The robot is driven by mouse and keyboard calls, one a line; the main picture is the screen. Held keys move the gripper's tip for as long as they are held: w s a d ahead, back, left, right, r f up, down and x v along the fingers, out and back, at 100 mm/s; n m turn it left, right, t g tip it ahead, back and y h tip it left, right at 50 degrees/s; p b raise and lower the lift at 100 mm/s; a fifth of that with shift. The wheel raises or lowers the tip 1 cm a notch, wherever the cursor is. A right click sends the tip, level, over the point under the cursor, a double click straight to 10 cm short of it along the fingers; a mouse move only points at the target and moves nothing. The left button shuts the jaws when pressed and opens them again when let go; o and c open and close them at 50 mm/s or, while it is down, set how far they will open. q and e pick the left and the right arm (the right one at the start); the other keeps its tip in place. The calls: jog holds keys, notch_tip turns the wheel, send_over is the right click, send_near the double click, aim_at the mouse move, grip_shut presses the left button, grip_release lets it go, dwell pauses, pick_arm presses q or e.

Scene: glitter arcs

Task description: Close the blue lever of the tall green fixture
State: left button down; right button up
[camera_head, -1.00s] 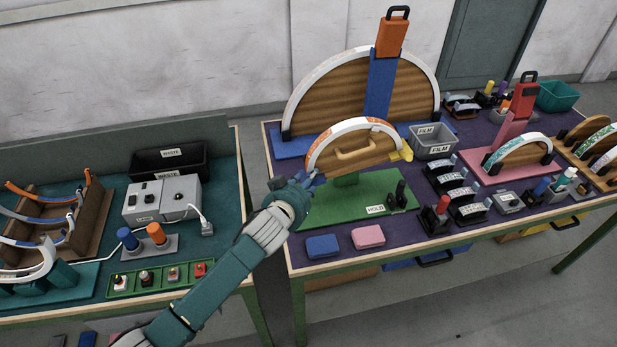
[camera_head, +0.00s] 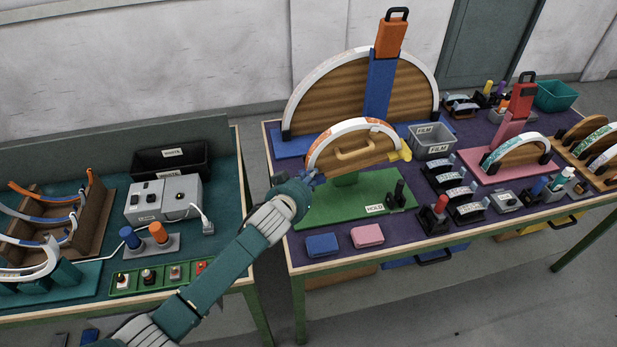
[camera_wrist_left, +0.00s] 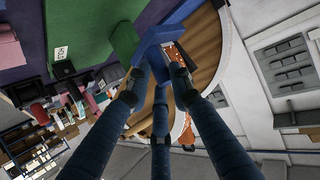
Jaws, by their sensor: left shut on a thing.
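The tall green fixture has a green base (camera_head: 337,209) and an upright wooden panel (camera_head: 335,157) with a white and orange arc (camera_head: 350,126) over it. A yellow lever (camera_head: 404,153) sticks out at the arc's right end. My left gripper (camera_head: 312,180) is at the arc's left end and largely hides the blue lever there. In the left wrist view the blue lever (camera_wrist_left: 150,42) lies at the fingertips of my left gripper (camera_wrist_left: 158,76), which is shut on it. My right gripper is in neither view.
A larger wooden arc with a blue upright (camera_head: 379,85) stands behind. A blue block (camera_head: 322,244) and a pink block (camera_head: 367,235) lie at the table's front edge. A grey film bin (camera_head: 433,147) stands to the right. A gap separates the two tables.

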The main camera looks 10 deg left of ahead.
pick_arm(q)
jog(key=p, duration=0.1)
jog(key=r+g+p, duration=0.1)
jog(key=p, duration=0.1)
jog(key=shift+w+a+r, duration=0.2)
jog(key=shift+w+a, duration=0.05)
jog(key=shift+w, duration=0.1)
jog(key=shift+w+f+g+h+p, duration=0.3)
jog(key=shift+g+p, duration=0.2)
jog(key=shift+p, duration=0.2)
jog(key=c, duration=1.6)
grip_release()
jog(key=shift+a+f, duration=0.1)
jog(key=shift+c, duration=0.2)
jog(key=v, duration=1.2)
